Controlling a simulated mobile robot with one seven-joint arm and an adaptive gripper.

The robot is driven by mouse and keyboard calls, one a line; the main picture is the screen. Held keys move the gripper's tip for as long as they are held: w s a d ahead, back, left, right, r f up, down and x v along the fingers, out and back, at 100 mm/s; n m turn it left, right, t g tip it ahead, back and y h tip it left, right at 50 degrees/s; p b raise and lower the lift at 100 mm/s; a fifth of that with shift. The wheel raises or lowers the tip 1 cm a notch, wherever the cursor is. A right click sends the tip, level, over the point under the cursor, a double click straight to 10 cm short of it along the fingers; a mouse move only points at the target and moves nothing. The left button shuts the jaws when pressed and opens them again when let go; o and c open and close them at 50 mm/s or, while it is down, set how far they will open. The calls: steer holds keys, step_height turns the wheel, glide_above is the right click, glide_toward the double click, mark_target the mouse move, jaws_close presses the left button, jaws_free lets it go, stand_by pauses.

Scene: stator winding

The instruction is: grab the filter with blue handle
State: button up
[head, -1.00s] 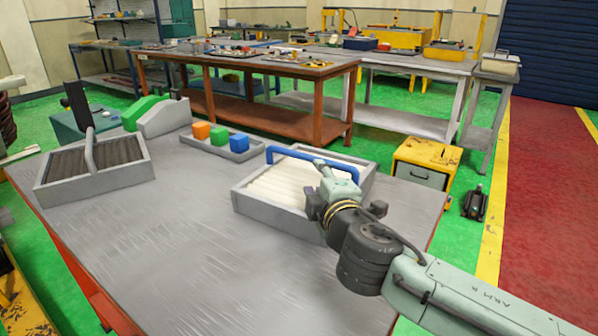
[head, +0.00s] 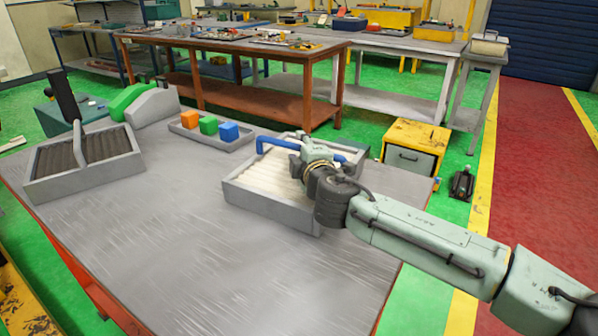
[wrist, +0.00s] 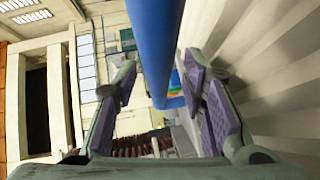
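The filter with the blue handle (head: 258,190) is a grey-framed box with pale pleats, lying at the right of the grey table. Its blue handle (head: 278,142) arches over the top. My gripper (head: 305,150) is at the handle, above the pleats; its fingers are hard to make out in the head view. In the wrist view my gripper (wrist: 160,75) is open, with purple-padded fingers spread apart. The blue handle (wrist: 155,35) runs between the fingers, with a visible gap on each side. The pale pleats (wrist: 260,50) show at the right.
A second filter with dark pleats and a black handle (head: 82,160) stands at the table's left. A grey tray (head: 225,143) holds orange, green and blue cubes behind. A yellow cabinet (head: 415,140) stands on the floor at right. The table's front (head: 190,260) is clear.

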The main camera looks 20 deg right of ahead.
steer(key=shift+c, duration=0.4)
jaws_close()
stand_by(0.6)
steer(key=shift+r, duration=0.1)
